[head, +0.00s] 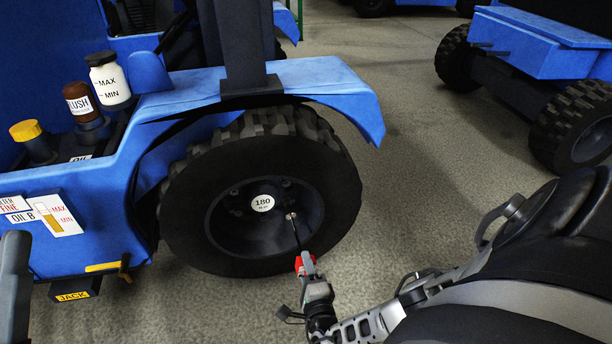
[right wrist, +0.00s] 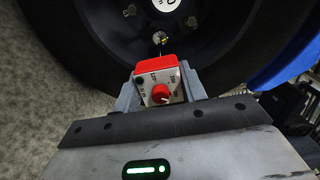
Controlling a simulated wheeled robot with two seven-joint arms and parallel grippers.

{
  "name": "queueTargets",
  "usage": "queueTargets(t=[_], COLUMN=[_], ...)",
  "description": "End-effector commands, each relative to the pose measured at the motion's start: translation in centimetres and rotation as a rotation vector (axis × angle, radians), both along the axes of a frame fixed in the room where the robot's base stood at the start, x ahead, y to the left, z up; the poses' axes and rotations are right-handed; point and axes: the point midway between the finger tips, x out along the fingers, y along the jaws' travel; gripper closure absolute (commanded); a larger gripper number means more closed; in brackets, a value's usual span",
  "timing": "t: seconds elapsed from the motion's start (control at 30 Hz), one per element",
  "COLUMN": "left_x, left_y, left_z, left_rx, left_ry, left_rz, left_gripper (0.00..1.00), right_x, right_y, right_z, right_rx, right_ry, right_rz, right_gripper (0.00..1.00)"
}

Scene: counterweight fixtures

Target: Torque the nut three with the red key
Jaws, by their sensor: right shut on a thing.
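The black wheel (head: 185,205) of the blue vehicle has several nuts around a white round hub label reading 180 (head: 262,203). The red key (head: 300,264) has a thin dark shaft that runs up to a nut (head: 291,216) at the hub's lower right. Its tip appears to meet that nut, but I cannot tell whether it is seated. No nut numbers are readable. My right gripper (head: 307,268) is shut on the key's body. In the right wrist view, the key's dial face (right wrist: 160,94) sits between the grey fingers, below the nut (right wrist: 160,39). My left gripper is not in view.
The blue fender (head: 310,80) overhangs the wheel. A yellow-capped filler (head: 27,131), a brown bottle (head: 80,100) and a white bottle (head: 110,82) stand at left. A JACK label (head: 72,296) is low on the body. Open floor (head: 400,150) separates another blue vehicle (head: 530,45) at right.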

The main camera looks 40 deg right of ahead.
Motion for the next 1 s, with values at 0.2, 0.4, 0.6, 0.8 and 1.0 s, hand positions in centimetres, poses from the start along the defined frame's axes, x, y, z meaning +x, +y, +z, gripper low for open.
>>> queueTargets(t=[0.2, 0.4, 0.6, 0.8, 1.0], left_x=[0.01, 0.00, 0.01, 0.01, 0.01], left_y=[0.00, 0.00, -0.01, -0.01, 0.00], left_z=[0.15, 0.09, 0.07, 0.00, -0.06], left_rx=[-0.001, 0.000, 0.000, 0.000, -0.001], left_ry=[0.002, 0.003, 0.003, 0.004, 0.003], left_rz=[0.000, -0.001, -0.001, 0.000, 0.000], left_gripper=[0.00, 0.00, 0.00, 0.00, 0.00], right_x=[0.04, 0.03, 0.10, 0.37, 0.63], right_y=[0.10, 0.08, 0.03, -0.12, -0.26], right_z=[0.05, 0.01, 0.02, 0.02, 0.01], right_rx=[0.000, 0.000, -0.001, -0.001, 0.000], right_ry=[-0.001, -0.001, -0.002, -0.002, -0.001], right_rz=[-0.001, 0.000, 0.000, 0.000, 0.000], right_gripper=[0.95, 0.95, 0.95, 0.95, 0.95])
